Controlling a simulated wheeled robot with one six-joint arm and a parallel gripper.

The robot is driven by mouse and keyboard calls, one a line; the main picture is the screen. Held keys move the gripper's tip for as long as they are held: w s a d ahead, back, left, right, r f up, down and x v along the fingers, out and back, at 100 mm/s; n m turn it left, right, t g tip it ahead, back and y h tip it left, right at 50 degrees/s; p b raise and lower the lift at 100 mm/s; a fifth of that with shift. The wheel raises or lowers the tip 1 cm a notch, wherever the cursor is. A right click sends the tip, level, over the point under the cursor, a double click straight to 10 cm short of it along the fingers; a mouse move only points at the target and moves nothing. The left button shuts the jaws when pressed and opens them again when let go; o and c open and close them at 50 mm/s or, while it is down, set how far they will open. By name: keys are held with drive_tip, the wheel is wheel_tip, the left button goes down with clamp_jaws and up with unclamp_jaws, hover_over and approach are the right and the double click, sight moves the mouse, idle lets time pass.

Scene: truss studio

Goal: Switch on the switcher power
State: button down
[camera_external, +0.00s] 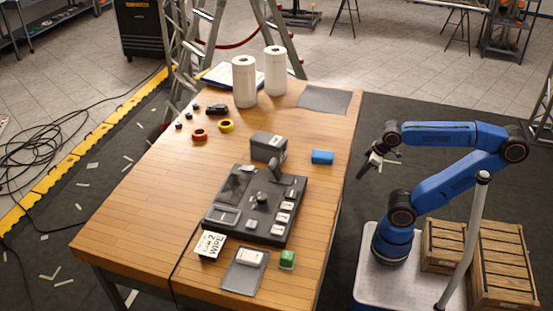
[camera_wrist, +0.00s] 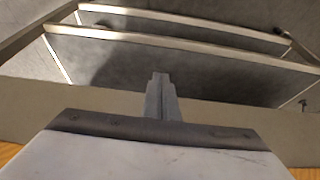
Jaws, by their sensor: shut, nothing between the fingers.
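The switcher (camera_external: 232,222) is a dark grey console lying on the wooden table. It has a dark screen area, a row of pale buttons on its right side, a round knob in the middle and a raised lever at its far right corner. I cannot tell which control is the power one or whether it is on. My gripper (camera_external: 363,174) is in the air just beyond the table's right edge, to the right of the switcher and well apart from it. In the wrist view its grey fingers (camera_wrist: 160,84) are together and empty; the switcher is not seen there.
The table (camera_external: 150,207) also bears a grey box (camera_external: 268,147), a blue block (camera_external: 322,157), a "CAM 2 WIPE" card (camera_external: 210,246), a green block (camera_external: 287,260), a grey tray (camera_external: 243,284), tape rolls and two paper rolls (camera_external: 244,85). Wooden crates (camera_external: 500,265) stand at lower right.

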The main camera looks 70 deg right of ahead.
drive_tip(key=w+a+r+m+g+h, duration=0.1)
drive_tip(key=w+a+r+m+g, duration=0.15)
drive_tip(key=r, duration=0.85)
drive_tip(key=w+a+r+m+g+h, duration=0.1)
drive_tip(key=r+m+g, duration=0.2)
drive_tip(key=r, duration=0.7)
drive_tip(key=w+a+r+n+t, duration=0.1)
drive_tip(key=w+a+r, duration=0.4)
drive_tip(key=w+a, duration=0.5)
drive_tip(key=w+a+r+n+t+y, duration=0.1)
drive_tip(key=w+a+r+n, duration=0.1)
drive_tip(key=w+a+r, duration=0.4)
drive_tip(key=w+a+r+n+t+y, duration=0.1)
drive_tip(key=w+a+r, duration=0.5)
drive_tip(key=w+a, duration=0.8)
drive_tip(key=w+n, duration=0.1)
drive_tip(key=w, duration=0.2)
drive_tip(key=shift+r+t, duration=0.25)
drive_tip(key=shift+t, duration=0.1)
drive_tip(key=shift+n, duration=0.25)
hover_over(250, 168)
drive_tip(key=f, duration=1.2)
drive_tip(key=shift+s+f, duration=0.15)
drive_tip(key=shift+s, duration=0.2)
drive_tip(key=shift+f, duration=0.7)
